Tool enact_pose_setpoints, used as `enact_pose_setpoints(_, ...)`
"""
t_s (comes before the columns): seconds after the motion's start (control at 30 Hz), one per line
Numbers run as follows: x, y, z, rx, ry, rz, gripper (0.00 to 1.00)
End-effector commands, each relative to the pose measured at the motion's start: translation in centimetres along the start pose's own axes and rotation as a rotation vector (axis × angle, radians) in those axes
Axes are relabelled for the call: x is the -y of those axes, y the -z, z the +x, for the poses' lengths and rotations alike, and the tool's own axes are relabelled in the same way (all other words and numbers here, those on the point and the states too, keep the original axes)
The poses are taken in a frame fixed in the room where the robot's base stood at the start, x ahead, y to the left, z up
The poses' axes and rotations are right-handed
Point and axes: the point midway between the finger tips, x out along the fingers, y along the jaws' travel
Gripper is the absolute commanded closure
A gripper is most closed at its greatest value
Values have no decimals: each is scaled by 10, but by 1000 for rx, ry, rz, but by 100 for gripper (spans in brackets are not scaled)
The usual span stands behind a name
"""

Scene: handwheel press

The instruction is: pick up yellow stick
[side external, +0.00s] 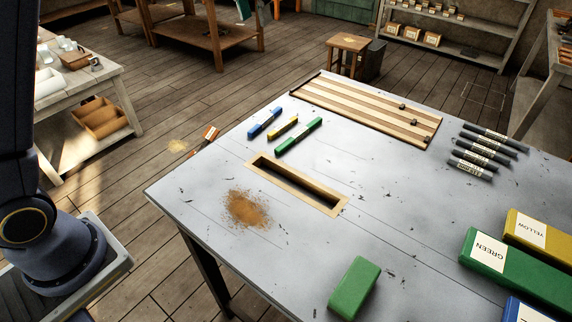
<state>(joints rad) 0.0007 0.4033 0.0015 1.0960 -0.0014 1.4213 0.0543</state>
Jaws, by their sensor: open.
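The yellow stick (283,127) is a short stick with a dark marking. It lies flat on the grey table (400,205), left of the table's middle and towards the far edge. A blue stick (265,123) lies to its left and a longer green stick (298,135) to its right, both roughly parallel to it with small gaps. My gripper is not in view; only part of my arm shows at the left edge, away from the sticks.
A wooden-framed slot (290,192) and brown powder (248,209) are nearer. A striped board (365,108) lies behind, dark markers (490,145) at right. A green block (355,287), a box labelled GREEN (525,277) and one labelled YELLOW (550,237) stand in front and right.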

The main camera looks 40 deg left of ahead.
Motion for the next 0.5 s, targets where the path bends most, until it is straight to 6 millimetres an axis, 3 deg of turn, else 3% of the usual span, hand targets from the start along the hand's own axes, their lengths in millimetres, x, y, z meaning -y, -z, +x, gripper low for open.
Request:
enact_pose_setpoints(0.03,1,15,29,38,-2,1,52)
enact_pose_setpoints(0.2,2,37,111,132,-7,2,52)
enact_pose_setpoints(0.33,2,32,154,200,-10,2,52)
enact_pose_setpoints(0.5,1,24,181,226,-12,2,52)
